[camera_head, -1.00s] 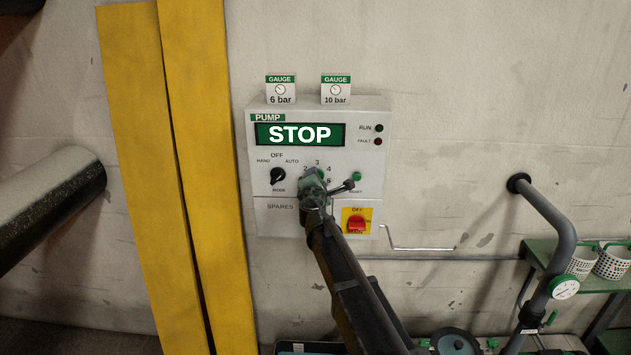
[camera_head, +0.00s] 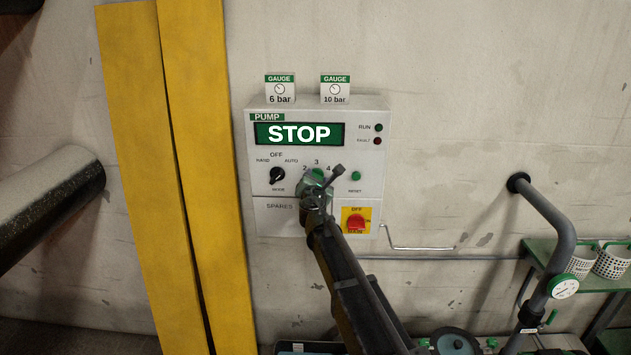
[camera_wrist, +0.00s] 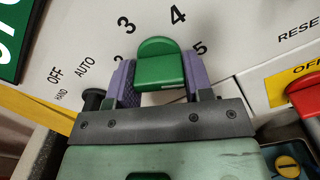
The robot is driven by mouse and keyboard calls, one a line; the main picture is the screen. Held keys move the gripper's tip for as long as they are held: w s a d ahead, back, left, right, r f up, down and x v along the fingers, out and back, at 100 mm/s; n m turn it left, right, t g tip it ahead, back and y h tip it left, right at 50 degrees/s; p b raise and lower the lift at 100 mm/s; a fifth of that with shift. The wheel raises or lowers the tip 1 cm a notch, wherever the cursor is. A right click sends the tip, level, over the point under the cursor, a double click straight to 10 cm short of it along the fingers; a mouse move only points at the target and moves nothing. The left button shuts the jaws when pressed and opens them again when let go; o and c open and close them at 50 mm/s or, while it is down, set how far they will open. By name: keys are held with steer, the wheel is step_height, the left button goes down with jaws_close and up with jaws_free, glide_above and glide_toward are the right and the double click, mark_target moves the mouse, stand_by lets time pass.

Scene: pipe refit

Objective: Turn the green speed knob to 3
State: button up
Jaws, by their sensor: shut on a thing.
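The green speed knob (camera_wrist: 158,62) sits on the pump panel between the two purple finger pads of my gripper (camera_wrist: 160,80). My gripper is shut on it. In the wrist view the knob's rounded end points up into the space between the printed 3 and 4. Its exact pointer mark is not clear. In the head view the knob (camera_head: 318,174) is mostly hidden behind my gripper (camera_head: 315,187). The pump panel (camera_head: 385,130) has a display (camera_head: 300,134) that reads STOP.
The black mode knob (camera_head: 277,176) is left of my gripper. The green reset button (camera_head: 356,176) is to the right. A red switch on a yellow plate (camera_head: 357,222) is below right. Yellow boards (camera_head: 200,160) stand left of the panel.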

steer(key=o, duration=0.9)
steer(key=shift+s, duration=0.1)
steer(key=s, duration=1)
steer(key=shift+s+d, duration=0.25)
steer(key=shift+s, duration=0.1)
